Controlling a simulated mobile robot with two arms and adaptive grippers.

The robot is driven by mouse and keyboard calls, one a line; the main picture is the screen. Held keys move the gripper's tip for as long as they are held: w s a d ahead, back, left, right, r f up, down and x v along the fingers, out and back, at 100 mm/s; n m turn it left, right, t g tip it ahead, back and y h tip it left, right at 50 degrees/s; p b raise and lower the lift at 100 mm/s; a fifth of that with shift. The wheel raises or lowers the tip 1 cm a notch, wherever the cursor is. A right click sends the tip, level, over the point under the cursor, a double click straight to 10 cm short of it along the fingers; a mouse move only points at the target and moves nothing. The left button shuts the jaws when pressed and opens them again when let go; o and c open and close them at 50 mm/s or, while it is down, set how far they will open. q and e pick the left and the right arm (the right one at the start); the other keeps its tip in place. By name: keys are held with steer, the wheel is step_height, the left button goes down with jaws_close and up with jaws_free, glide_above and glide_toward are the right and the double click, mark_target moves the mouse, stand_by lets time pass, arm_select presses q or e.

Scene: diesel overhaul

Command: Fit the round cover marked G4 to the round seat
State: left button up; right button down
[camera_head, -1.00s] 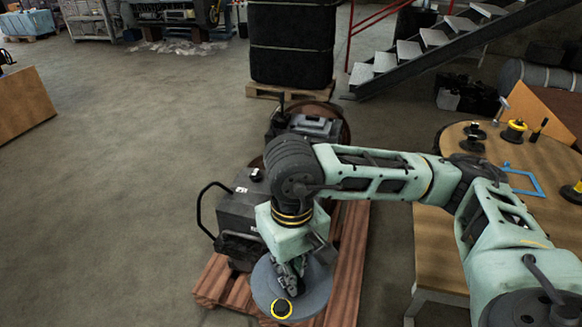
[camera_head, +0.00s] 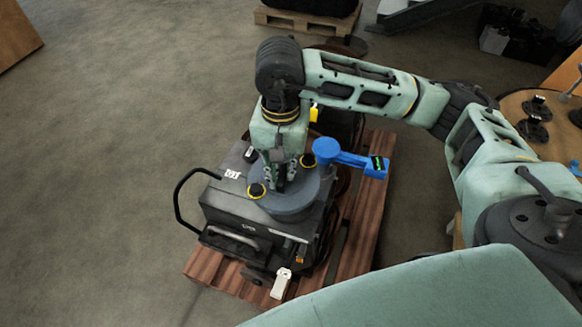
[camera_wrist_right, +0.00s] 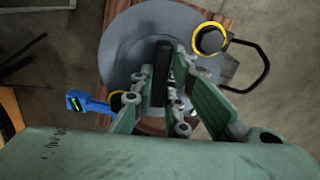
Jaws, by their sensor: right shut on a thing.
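The round cover is a wide grey disc (camera_head: 290,204) with a dark bar handle across its middle. My right gripper (camera_head: 278,178) points down at its centre and is shut on that handle. In the right wrist view the gripper (camera_wrist_right: 165,75) has its fingers either side of the handle, with the grey disc (camera_wrist_right: 122,48) behind. The cover is over the top of the dark machine (camera_head: 230,198); I cannot tell whether it touches. The round seat is not visible, and no G4 marking is legible. My left gripper is not in view.
Two yellow-ringed black knobs (camera_head: 256,190) (camera_head: 308,160) show at the cover's edge. A blue tool with a lit display (camera_head: 350,160) lies close to its right side. The machine stands on a reddish wooden pallet (camera_head: 368,222). A round table (camera_head: 550,125) is at the right.

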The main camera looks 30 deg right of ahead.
steer(key=w+d+f+m+b, duration=0.2)
steer(key=w+f+m, duration=0.1)
steer(key=f+m, duration=0.5)
steer(key=w+d+f+m+b, duration=0.2)
steer(key=w+f+m+b, duration=0.1)
steer(key=f+m, duration=0.5)
steer(key=w+d+f+m+b, duration=0.2)
steer(key=w+f+m+b, duration=0.1)
steer(key=f+m, duration=0.5)
steer(key=shift+w+d+f+m, duration=0.3)
steer(key=shift+w+d+m, duration=0.1)
steer(key=shift+m, duration=0.6)
arm_select(q)
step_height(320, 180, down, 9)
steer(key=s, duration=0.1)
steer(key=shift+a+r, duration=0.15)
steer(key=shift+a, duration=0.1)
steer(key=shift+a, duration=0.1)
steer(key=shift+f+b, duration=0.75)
steer(key=shift+b, duration=0.15)
arm_select(e)
steer(key=shift+f, duration=0.9)
steer(key=c, duration=1.7)
jaws_free()
steer(key=shift+s, duration=0.1)
steer(key=shift+o, duration=0.3)
